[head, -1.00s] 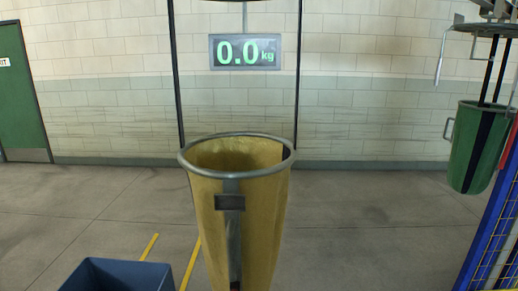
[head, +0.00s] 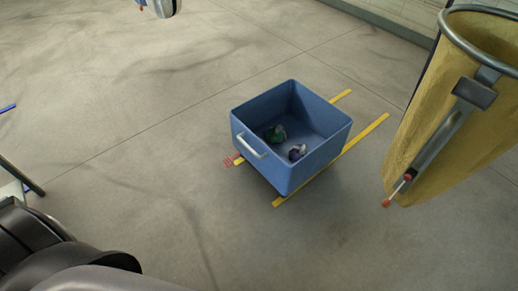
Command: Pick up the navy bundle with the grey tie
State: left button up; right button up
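A small navy bundle (head: 297,153) with a pale grey top, which looks like its tie, lies on the floor of a blue bin (head: 322,158). It is at the near right side of the bin's inside, and details of the tie are too small to tell. A dark green bundle (head: 274,134) with a greyish part lies to its left and a little farther back, close to it. Dark rounded parts at the bottom left look like part of my own body.
The bin has a pale handle on its near left side and stands over yellow floor lines (head: 362,134). A yellow bag (head: 440,118) with a metal rim hangs to the right. The grey floor (head: 150,150) left of the bin is clear.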

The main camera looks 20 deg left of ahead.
aim_at(298, 151)
jog(key=u, duration=0.25)
jog(key=i+j+z, duration=0.1)
jog(key=z, duration=0.35)
jog(key=i+j+z, duration=0.15)
jog(key=z, duration=0.25)
jog(key=i+j+z, duration=0.1)
jog(key=z, duration=0.35)
jog(key=i+j+z, duration=0.1)
jog(key=j, duration=0.35)
jog(key=i+j+z, duration=0.1)
jog(key=j, duration=0.4)
jog(key=i+j+z, duration=0.1)
jog(key=j, duration=0.4)
jog(key=i+j+z, duration=0.1)
jog(key=j, duration=0.35)
